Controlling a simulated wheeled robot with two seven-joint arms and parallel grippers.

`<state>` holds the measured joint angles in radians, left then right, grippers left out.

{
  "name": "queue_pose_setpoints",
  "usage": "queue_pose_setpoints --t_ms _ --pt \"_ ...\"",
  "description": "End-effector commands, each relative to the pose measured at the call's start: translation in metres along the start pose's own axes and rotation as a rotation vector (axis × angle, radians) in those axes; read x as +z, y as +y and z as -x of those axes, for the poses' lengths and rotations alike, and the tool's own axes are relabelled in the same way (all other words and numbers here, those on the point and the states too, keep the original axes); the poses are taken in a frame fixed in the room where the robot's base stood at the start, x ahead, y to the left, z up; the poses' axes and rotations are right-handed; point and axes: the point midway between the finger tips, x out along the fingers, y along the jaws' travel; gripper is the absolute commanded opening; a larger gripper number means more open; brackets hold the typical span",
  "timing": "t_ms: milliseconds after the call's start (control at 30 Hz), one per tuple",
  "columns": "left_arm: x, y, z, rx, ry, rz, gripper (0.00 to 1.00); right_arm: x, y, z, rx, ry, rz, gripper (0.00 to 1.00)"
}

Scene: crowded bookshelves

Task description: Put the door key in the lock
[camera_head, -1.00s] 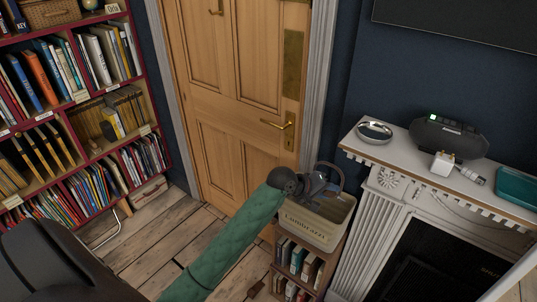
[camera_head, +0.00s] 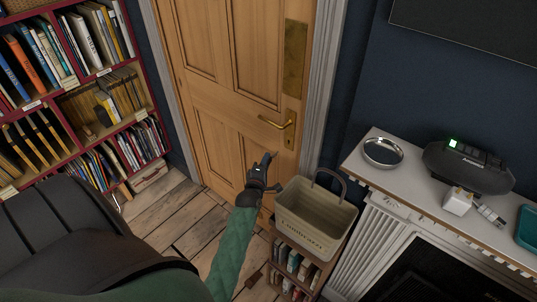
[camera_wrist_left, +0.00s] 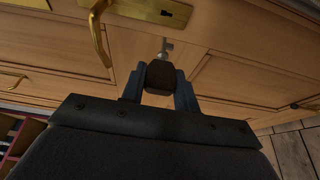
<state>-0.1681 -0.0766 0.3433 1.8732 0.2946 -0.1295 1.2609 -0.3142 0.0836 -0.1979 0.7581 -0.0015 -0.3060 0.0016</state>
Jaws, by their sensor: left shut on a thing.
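My left gripper (camera_head: 266,168) is in front of the wooden door (camera_head: 240,120), a little below and left of the brass handle (camera_head: 277,122). In the left wrist view its two fingers (camera_wrist_left: 160,88) are shut on a dark brown block-like grip. A short metal key shaft (camera_wrist_left: 165,46) sticks out of that grip towards the door. The brass lock plate (camera_wrist_left: 150,10) with a small dark keyhole (camera_wrist_left: 166,13) is just beyond the key tip, with a gap seeming to show between them. My right gripper is not in view.
A beige basket (camera_head: 313,228) with a raised handle stands on a small bookcase (camera_head: 290,262), close to the right of my left gripper. A white mantelpiece (camera_head: 402,176) is at the right. A red bookshelf (camera_head: 75,110) is at the left. Wooden floor lies between.

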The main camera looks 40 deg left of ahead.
Motion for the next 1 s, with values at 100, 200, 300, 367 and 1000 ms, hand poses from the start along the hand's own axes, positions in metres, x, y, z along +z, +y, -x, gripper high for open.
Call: queue_pose_setpoints --t_ms 100,200,300,367,1000 --pt "-0.003 -0.002 0.002 0.004 0.008 0.001 0.08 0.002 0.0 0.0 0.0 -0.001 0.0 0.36" --pt "-0.003 -0.001 0.002 0.004 0.007 0.001 0.08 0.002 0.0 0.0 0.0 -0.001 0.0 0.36" --pt "-0.003 -0.001 0.001 0.004 0.007 0.001 0.08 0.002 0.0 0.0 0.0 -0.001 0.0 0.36" --pt "-0.002 -0.001 0.001 0.004 0.007 0.0 0.08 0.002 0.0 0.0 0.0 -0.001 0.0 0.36" --pt "0.012 -0.001 -0.031 0.006 0.005 -0.001 0.08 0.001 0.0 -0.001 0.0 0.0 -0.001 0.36"
